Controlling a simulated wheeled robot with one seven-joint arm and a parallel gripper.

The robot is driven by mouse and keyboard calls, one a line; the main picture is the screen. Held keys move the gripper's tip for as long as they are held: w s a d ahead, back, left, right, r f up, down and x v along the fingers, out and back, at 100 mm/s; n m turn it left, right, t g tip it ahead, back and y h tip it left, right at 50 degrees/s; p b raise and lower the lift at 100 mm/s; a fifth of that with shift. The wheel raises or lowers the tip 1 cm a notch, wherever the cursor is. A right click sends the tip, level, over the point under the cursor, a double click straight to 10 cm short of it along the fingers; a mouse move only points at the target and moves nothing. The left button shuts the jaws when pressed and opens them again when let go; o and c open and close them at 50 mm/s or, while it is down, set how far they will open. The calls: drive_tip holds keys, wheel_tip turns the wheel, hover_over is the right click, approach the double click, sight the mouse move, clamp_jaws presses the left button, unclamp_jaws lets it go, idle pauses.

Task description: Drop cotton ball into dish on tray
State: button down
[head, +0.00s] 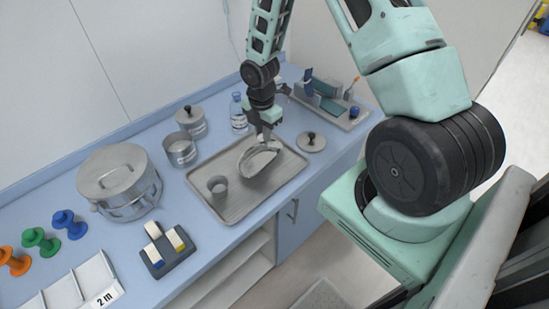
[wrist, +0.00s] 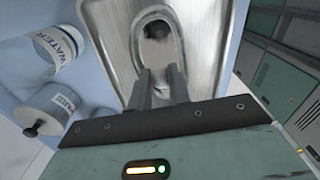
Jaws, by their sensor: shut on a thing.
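My gripper (head: 264,136) is over the metal tray (head: 228,212), close above a steel kidney-shaped dish (head: 256,164). In the wrist view my fingers (wrist: 160,76) point down at the dish, whose rounded rim (wrist: 156,14) shows beyond them. I cannot tell whether the fingertips touch the dish. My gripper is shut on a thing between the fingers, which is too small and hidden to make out. No cotton ball can be clearly seen in either view. A dark patch shows inside the dish in the wrist view.
A small metal cup (head: 218,186) stands on the tray. A water bottle (head: 238,113), open labelled canister (head: 181,149), lidded canister (head: 190,121) and loose lid (head: 311,142) stand around it. A large lidded pot (head: 118,178) is left; a caddy (head: 328,100) is back right.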

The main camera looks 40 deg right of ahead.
drive_tip(key=shift+s+f, duration=0.1)
drive_tip(key=shift+f, duration=0.15)
drive_tip(key=b, duration=0.5)
hover_over(264, 158)
wheel_tip(264, 158, down, 6)
drive_tip(key=shift+d+r, duration=0.1)
drive_tip(key=shift+r, duration=0.05)
drive_tip(key=shift+r, duration=0.1)
drive_tip(key=c, duration=1.2)
unclamp_jaws()
drive_tip(key=shift+c, duration=0.2)
drive_tip(key=shift+r, duration=0.1)
wheel_tip(264, 158, up, 17)
drive_tip(key=b, duration=0.2)
drive_tip(key=shift+r, duration=0.1)
